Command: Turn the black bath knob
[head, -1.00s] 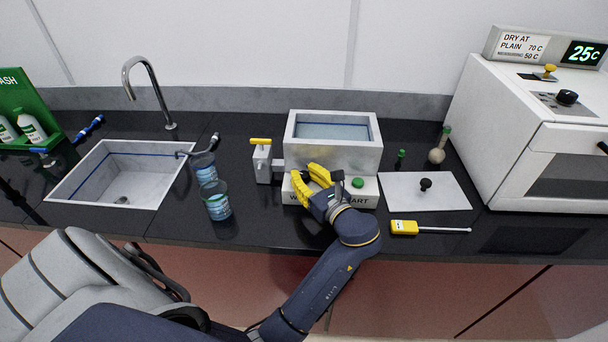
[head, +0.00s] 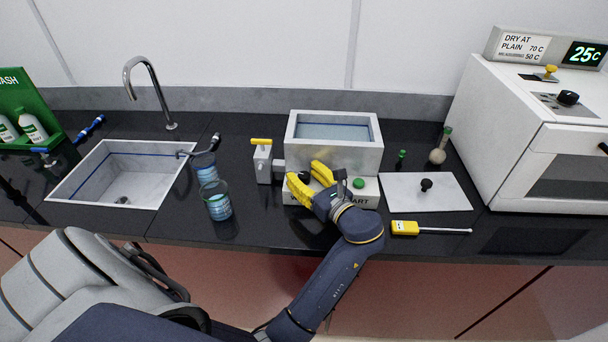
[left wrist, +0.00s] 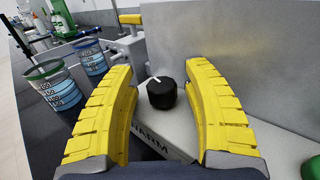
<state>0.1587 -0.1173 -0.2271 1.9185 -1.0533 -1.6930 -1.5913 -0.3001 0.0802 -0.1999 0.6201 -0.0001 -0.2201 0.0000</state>
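The black bath knob (left wrist: 162,93) sits on the pale base of the water bath (left wrist: 165,125), above the lettering "WARM". Its white pointer mark points up and left in the left wrist view. In the head view the knob (head: 305,177) is partly hidden by my yellow fingers. The bath's grey tank (head: 333,153) rises behind it. My left gripper (head: 304,172) is open, and it also shows in the left wrist view (left wrist: 160,70). Its fingers stand on either side of the knob, with a gap on both sides. My right gripper is not in view.
A green button (head: 358,183) is right of the knob on the same base. A yellow-handled valve (head: 262,160) and labelled beakers (head: 217,203) stand to the left. A white plate (head: 425,192) and a yellow probe (head: 404,228) lie to the right.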

